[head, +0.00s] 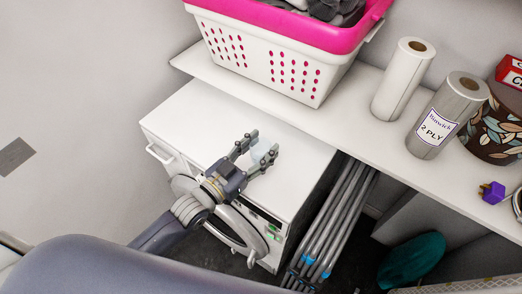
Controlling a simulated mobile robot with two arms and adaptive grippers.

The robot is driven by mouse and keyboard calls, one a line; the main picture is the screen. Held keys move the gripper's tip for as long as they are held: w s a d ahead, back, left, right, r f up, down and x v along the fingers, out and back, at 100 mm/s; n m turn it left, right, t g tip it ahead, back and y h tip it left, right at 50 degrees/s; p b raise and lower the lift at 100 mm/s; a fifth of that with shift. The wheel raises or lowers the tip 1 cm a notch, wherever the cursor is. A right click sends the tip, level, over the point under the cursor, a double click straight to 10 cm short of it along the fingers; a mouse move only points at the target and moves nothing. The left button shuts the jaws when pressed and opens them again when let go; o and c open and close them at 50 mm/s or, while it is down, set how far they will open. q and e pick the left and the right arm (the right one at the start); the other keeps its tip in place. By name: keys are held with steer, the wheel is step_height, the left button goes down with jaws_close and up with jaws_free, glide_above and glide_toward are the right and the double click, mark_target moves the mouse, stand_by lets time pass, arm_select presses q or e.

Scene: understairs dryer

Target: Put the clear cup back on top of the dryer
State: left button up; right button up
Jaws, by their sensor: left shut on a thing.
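The white dryer (195,118) stands below the shelf, with its flat top bare apart from the area at my gripper. My left gripper (261,147) is over the right part of the dryer top. It is shut on the clear cup (262,153), a pale see-through shape between the fingers. The cup is faint against the white top, and I cannot tell whether its base touches the dryer. My right gripper is not in view.
A white shelf (345,120) overhangs behind the dryer. It carries a pink-rimmed laundry basket (265,60), two paper rolls (403,80) (447,115) and a patterned round box (492,128). Grey folded poles (335,220) stand right of the dryer.

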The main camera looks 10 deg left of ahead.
mark_target(254, 161)
arm_select(q)
steer(key=shift+w, duration=0.3)
steer(key=shift+w+f, duration=0.25)
step_height(254, 161, down, 3)
steer(key=shift+s+f, duration=0.1)
steer(key=shift+f, duration=0.05)
steer(key=o, duration=1)
steer(key=shift+o, duration=0.2)
